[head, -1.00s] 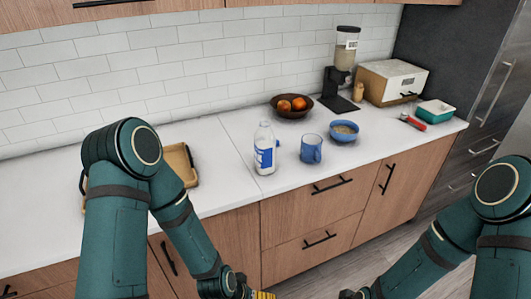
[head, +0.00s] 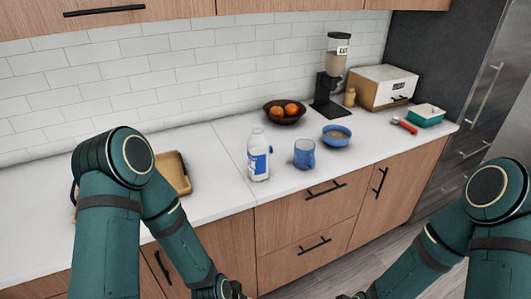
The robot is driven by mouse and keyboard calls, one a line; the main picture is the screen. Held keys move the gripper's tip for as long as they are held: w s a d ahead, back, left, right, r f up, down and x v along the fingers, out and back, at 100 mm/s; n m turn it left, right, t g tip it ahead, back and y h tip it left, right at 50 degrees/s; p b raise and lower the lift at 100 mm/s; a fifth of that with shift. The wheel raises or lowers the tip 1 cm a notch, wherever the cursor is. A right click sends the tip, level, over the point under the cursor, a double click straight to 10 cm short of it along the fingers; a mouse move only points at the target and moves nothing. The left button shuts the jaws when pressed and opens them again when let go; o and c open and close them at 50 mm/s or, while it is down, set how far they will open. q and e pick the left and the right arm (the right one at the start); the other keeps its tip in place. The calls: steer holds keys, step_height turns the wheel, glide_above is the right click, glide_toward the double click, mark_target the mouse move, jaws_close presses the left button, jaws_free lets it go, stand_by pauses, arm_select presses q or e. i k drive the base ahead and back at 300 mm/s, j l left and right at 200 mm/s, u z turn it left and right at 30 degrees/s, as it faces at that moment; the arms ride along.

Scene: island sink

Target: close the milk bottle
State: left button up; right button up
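The milk bottle (head: 258,157) stands upright on the white counter, clear with white milk inside and a blue and white label. Its top looks pale, and I cannot make out a cap on it. A small blue piece (head: 271,149) shows just behind the bottle's right side; it may be a cap, but it is too small to tell. My two arms come in from the left and right, and both reach down to the bottom edge, below and in front of the counter. The fingers of both grippers are cut off by the frame, well away from the bottle.
A blue mug (head: 304,154) stands close right of the bottle, with a blue bowl (head: 336,136) beyond it. A fruit bowl (head: 285,113), a dispenser (head: 331,80) and a bread box (head: 381,88) stand behind. A wooden tray (head: 175,172) lies left. Counter between tray and bottle is clear.

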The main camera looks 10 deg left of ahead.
mark_target(258, 147)
steer(key=i+l, duration=0.35)
steer(key=l, duration=0.15)
steer(key=i+l, duration=0.4)
steer(key=i+l+u, duration=0.1)
steer(key=i+l, duration=0.25)
steer(key=l, duration=0.25)
